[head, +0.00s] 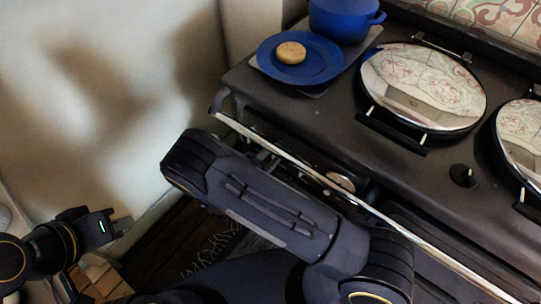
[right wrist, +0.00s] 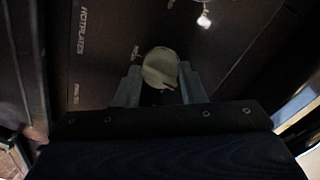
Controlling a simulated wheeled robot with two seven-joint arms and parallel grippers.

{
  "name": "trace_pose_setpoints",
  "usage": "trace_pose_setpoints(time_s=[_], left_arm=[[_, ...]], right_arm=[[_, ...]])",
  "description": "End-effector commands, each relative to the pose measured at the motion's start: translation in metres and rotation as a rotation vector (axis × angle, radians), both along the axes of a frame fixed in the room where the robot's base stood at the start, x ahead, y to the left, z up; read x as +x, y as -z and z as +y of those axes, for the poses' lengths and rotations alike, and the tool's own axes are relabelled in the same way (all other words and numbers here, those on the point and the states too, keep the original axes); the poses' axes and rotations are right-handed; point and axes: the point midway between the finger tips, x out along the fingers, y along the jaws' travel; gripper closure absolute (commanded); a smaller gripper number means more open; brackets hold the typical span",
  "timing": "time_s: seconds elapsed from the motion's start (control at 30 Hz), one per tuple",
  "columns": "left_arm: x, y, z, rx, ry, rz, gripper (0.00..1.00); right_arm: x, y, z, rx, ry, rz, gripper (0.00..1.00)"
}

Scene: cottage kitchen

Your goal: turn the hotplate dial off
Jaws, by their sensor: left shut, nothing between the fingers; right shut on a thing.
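The hotplate dial (right wrist: 160,68) is a round, pale knob on a dark panel marked HOTPLATES, seen in the right wrist view. A small line shows on its lower right face. My right gripper (right wrist: 158,92) is shut on it, with one finger at each side. In the head view my right arm reaches to the stove front and hides the right fingers and the dial between them. My left gripper (head: 122,223) is shut and empty at the lower left, well away from the stove.
The dark stove (head: 300,110) has a chrome front rail (head: 290,157) close to my right arm. On top are two shiny round lids (head: 425,85), a black knob (head: 463,175), a blue plate (head: 262,62) with a round biscuit (head: 291,52), and a blue pot (head: 340,18).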

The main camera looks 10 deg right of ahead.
Motion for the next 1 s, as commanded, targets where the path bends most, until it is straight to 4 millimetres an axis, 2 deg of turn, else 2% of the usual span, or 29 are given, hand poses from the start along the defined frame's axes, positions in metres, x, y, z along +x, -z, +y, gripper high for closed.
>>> trace_pose_setpoints(time_s=[0.3, 0.8, 0.83, 0.97, 1.0], left_arm=[[0.0, -0.0016, 0.0, 0.0, 0.0, 0.0, 1.0], [0.0, -0.0016, 0.0, 0.0, 0.0, 0.0, 1.0], [0.0, -0.0016, 0.0, 0.0, 0.0, 0.0, 1.0], [0.0, -0.0016, 0.0, 0.0, 0.0, 0.0, 1.0], [0.0, -0.0016, 0.0, 0.0, 0.0, 0.0, 1.0]], right_arm=[[0.0002, 0.0005, 0.0009, -0.06, -0.001, 0.08, 0.86], [0.0002, 0.0007, 0.001, -0.069, -0.002, 0.092, 0.86], [0.0002, 0.0007, 0.0011, -0.069, -0.002, 0.092, 0.6], [0.0001, 0.0006, 0.0008, -0.069, -0.001, 0.091, 0.43], [0.0002, 0.0005, 0.0008, -0.069, -0.001, 0.091, 0.42]])
